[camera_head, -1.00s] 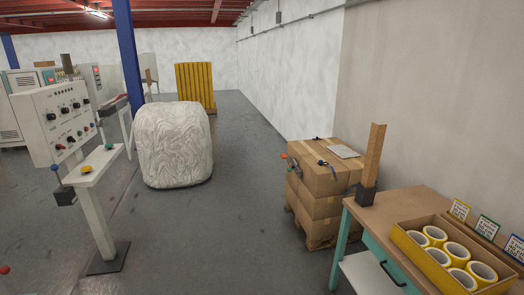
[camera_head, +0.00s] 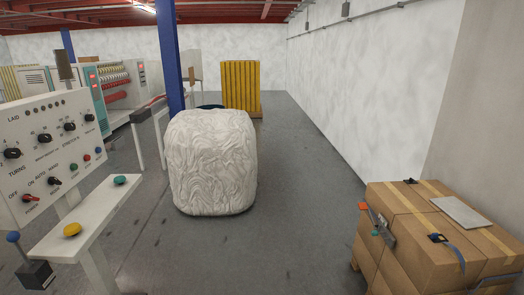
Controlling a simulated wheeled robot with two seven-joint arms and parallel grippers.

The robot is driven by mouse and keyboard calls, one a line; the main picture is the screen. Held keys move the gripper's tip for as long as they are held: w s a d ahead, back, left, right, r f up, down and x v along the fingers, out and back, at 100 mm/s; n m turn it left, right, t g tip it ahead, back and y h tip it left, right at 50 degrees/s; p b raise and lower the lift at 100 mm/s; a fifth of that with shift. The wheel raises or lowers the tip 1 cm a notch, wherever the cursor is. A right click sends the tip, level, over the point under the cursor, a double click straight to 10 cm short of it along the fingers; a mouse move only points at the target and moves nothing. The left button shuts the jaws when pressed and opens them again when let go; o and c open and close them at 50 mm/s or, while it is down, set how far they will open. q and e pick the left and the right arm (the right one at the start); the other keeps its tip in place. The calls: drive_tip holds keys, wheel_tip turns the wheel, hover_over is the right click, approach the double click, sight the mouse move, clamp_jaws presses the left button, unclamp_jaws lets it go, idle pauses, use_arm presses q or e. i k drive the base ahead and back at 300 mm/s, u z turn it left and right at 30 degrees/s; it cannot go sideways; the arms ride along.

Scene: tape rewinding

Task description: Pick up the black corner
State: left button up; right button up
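A small black piece (camera_head: 438,238) with a blue-grey strap (camera_head: 456,257) lies on top of the stacked cartons (camera_head: 408,205) at the lower right; I cannot tell if it is the black corner. A grey tool with an orange end (camera_head: 377,224) rests at the cartons' left top edge. Neither of my grippers is in view.
A white wrapped bale (camera_head: 213,162) stands on the floor ahead, with a yellow slatted stack (camera_head: 240,85) behind it. A control panel (camera_head: 45,145) and a white shelf with buttons (camera_head: 88,215) stand at the left. Grey floor (camera_head: 300,220) is clear between bale and cartons.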

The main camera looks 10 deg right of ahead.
sight(410, 181)
drive_tip(key=z, duration=0.2)
drive_tip(key=i, duration=1.65)
drive_tip(key=z, duration=1.5)
drive_tip(key=i, duration=0.95)
drive_tip(key=z, duration=1.2)
drive_tip(key=i, duration=0.3)
drive_tip(key=z, duration=0.2)
